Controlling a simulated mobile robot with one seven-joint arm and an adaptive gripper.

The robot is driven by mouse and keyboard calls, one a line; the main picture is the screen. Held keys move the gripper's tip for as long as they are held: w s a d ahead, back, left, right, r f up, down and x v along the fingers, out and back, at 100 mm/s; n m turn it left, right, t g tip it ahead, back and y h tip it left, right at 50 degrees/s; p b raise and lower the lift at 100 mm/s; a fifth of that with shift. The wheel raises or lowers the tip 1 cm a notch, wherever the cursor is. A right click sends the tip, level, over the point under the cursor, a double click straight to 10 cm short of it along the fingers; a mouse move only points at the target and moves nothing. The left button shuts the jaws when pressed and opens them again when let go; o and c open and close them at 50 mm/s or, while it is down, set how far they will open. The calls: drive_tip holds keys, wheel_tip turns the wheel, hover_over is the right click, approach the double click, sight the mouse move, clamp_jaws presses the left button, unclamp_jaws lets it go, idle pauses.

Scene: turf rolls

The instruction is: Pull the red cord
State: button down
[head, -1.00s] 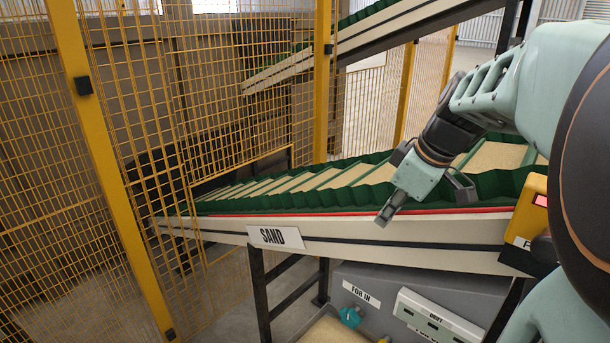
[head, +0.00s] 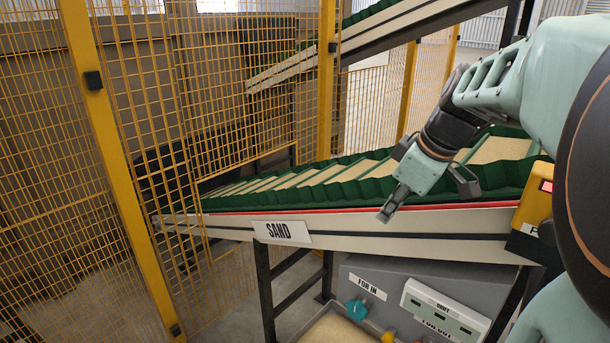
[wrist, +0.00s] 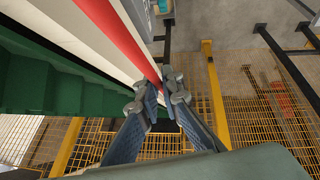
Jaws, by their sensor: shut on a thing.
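The red cord (head: 300,211) runs along the near side of the sand conveyor, just below its green sidewall. It also shows as a red band in the wrist view (wrist: 118,40), running from the top left down to my fingertips. My gripper (head: 387,214) is at the cord, right of the SAND sign. In the wrist view my gripper (wrist: 157,94) has its fingertips close together on either side of the cord, shut on it. The exact contact is partly hidden by the fingers.
The conveyor (head: 390,228) slopes up to the right and carries sand between green cleats. A yellow mesh fence (head: 110,130) stands at left. A yellow box (head: 530,215) with a red light is at right. A grey cabinet (head: 400,275) stands below.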

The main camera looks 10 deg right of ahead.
drive_tip(key=c, duration=2.4)
unclamp_jaws()
drive_tip(key=shift+a, duration=0.1)
wheel_tip(320, 180, up, 10)
